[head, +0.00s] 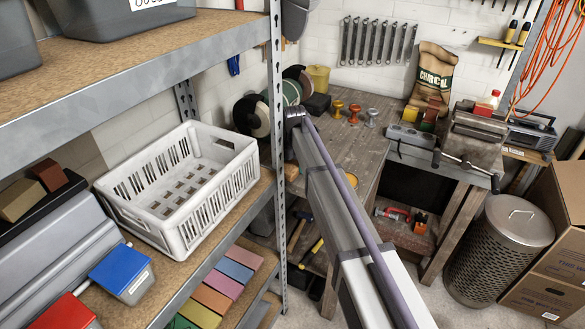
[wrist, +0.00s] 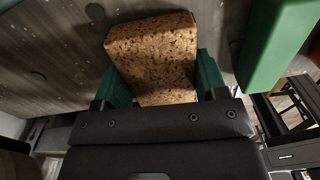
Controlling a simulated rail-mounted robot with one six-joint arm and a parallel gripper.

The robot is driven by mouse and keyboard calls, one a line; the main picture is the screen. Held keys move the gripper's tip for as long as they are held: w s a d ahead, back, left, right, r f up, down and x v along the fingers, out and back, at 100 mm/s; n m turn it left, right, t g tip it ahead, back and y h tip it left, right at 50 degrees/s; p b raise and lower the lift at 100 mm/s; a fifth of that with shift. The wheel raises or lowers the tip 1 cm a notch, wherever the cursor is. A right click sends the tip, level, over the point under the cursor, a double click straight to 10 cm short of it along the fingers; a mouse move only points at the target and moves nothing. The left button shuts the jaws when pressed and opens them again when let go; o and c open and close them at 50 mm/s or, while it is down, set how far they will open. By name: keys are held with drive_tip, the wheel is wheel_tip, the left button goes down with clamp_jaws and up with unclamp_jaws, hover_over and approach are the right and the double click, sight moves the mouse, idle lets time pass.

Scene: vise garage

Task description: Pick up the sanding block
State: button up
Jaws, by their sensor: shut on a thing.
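The sanding block, a speckled brown cork-like block (wrist: 150,48), sits between the two green fingers of my gripper (wrist: 163,78) in the wrist view. The fingers press on its left and right sides. A grey wooden surface shows behind and beyond the block; I cannot tell whether the block touches it. In the head view my arm reaches to the near left of the workbench (head: 350,150).
A green box-like thing (wrist: 272,45) stands close on the right in the wrist view. In the head view a metal shelf post (head: 278,150) stands left of my arm. A white crate (head: 180,185) is on the shelf. A vise (head: 470,140) is at the bench's right.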

sight(294, 162)
drive_tip(key=c, duration=0.3)
wheel_tip(294, 162, up, 10)
drive_tip(key=p, duration=1)
drive_tip(key=shift+r, duration=0.15)
